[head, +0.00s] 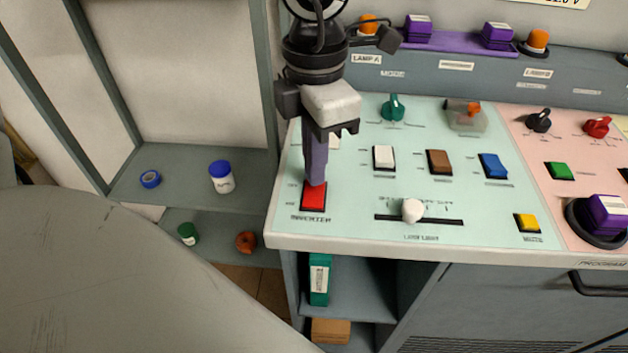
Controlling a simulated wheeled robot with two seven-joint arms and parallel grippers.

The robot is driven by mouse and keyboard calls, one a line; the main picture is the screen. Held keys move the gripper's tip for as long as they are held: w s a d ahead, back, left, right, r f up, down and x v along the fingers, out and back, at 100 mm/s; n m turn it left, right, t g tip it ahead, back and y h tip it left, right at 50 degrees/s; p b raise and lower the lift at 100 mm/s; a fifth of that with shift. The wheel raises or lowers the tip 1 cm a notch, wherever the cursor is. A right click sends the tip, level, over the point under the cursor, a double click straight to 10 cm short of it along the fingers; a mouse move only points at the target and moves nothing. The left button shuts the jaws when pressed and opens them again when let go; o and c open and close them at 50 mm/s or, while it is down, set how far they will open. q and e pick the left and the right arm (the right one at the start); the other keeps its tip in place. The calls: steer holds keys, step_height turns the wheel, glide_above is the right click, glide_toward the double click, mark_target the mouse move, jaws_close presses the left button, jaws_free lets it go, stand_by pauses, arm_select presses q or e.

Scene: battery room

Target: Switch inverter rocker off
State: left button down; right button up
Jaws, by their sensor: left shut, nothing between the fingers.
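The inverter rocker is a red rocker switch (313,198) at the front left corner of the light green panel, with a label below it that is hard to read. My left gripper (316,181) points down over it with its fingers shut and empty. The fingertips are at the rocker's far edge and seem to touch it; they hide that upper part. I cannot tell which way the rocker is tipped. My right gripper is not in view.
White (384,157), brown (439,161) and blue (493,165) rockers lie to the right. A white slider knob (412,210) is nearer the front. A green knob (393,107) and a covered orange switch (467,113) stand behind. Shelves (190,185) with small items are left.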

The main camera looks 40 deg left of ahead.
arm_select(q)
steer(key=shift+f+b, duration=0.45)
steer(key=shift+f, duration=0.05)
step_height(320, 180, up, 7)
steer(key=p, duration=0.3)
stand_by(0.7)
stand_by(0.5)
